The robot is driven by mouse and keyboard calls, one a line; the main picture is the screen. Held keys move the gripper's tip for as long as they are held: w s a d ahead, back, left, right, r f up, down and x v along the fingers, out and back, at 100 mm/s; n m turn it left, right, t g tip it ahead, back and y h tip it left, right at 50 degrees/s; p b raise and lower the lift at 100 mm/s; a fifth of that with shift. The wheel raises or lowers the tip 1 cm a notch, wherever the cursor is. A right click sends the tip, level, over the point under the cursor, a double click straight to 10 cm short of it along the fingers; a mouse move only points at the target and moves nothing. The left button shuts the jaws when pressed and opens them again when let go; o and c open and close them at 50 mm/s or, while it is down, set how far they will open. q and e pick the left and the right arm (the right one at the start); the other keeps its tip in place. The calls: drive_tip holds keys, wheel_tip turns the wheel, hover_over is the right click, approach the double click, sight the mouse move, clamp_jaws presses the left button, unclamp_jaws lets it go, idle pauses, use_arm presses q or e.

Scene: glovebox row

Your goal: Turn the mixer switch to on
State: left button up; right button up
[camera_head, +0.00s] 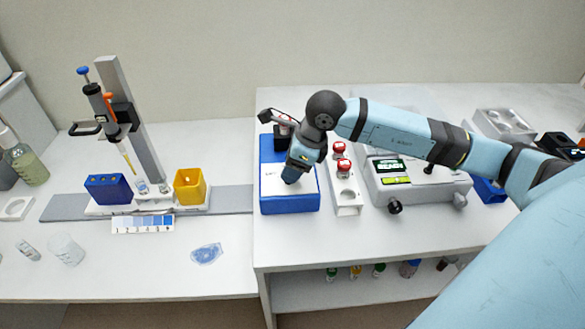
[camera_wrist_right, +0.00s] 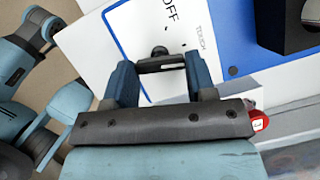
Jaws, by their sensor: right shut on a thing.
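The mixer (camera_head: 291,205) is a blue box with a white top panel, near the left edge of the right-hand bench. My right gripper (camera_head: 292,176) reaches down onto this panel from above. In the right wrist view the dark mixer switch (camera_wrist_right: 161,64) sits between the two blue fingers of my right gripper (camera_wrist_right: 160,72), which is shut on it. The word OFF and part of another label show on the white panel (camera_wrist_right: 137,32) beyond the switch. In the head view the gripper hides the switch. My left gripper is in neither view.
A balance-like device (camera_head: 420,190) with a lit display stands further right. A pipette stand (camera_head: 130,120), blue rack (camera_head: 107,188) and yellow box (camera_head: 190,186) are on the left bench.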

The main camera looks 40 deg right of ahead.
drive_tip(key=shift+m+h, duration=0.3)
drive_tip(key=shift+m, duration=0.3)
drive_tip(key=o, duration=0.9)
drive_tip(key=shift+o, duration=0.2)
drive_tip(key=shift+r, duration=0.1)
drive_tip(key=v, duration=1.3)
drive_tip(key=shift+s+r+b, duration=0.25)
drive_tip(key=shift+s+b, duration=0.05)
drive_tip(key=shift+b, duration=0.15)
drive_tip(key=shift+d, duration=0.1)
